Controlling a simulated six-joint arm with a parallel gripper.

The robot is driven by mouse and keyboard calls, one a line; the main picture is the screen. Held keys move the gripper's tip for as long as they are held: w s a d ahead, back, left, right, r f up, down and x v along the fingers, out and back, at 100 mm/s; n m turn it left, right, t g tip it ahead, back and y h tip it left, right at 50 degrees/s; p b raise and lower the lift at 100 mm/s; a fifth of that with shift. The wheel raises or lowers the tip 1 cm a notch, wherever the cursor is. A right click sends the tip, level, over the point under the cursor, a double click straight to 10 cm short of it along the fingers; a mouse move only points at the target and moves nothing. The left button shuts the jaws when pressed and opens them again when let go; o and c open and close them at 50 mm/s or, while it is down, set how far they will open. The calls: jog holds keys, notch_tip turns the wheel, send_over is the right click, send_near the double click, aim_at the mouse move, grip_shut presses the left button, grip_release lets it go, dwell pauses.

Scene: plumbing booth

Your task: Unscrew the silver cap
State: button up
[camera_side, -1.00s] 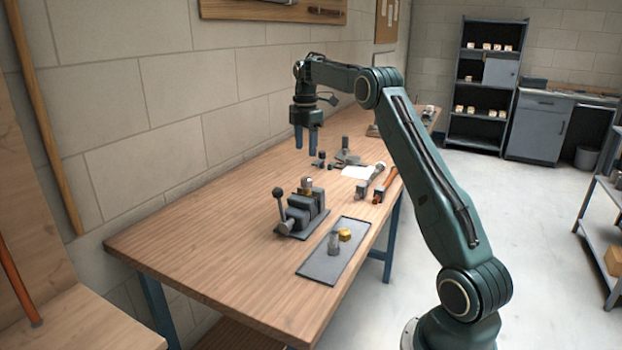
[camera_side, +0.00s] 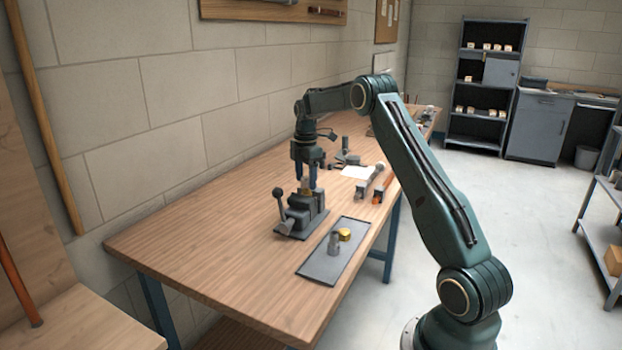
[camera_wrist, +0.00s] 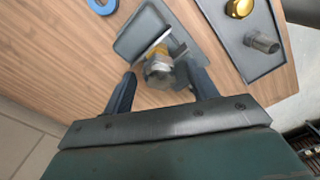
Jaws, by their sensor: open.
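The silver cap (camera_wrist: 158,68) shows in the wrist view between my fingers, on top of a brass-coloured fitting (camera_wrist: 160,50). The fitting stands in the grey bench vise (camera_side: 304,220), which also shows in the wrist view (camera_wrist: 143,28). My gripper (camera_side: 306,186) points down just above the vise in the side view. In the wrist view my gripper (camera_wrist: 160,78) is open, with one finger on each side of the cap. I cannot tell whether either finger touches it. In the side view the fingers largely hide the cap.
A dark tray (camera_side: 317,272) in front of the vise holds a gold cap (camera_side: 345,235) and a grey cylindrical fitting (camera_side: 333,243). The vise lever (camera_side: 280,200) sticks up on the left. Tools (camera_side: 369,184) lie beyond the vise. The near-left bench is clear.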

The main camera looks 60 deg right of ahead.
jog(key=c, duration=1.1)
jog(key=shift+n, duration=2.1)
jog(key=shift+n, duration=0.3)
jog(key=shift+r+n, duration=0.1)
jog(key=shift+n, duration=1.8)
jog(key=o, duration=1.9)
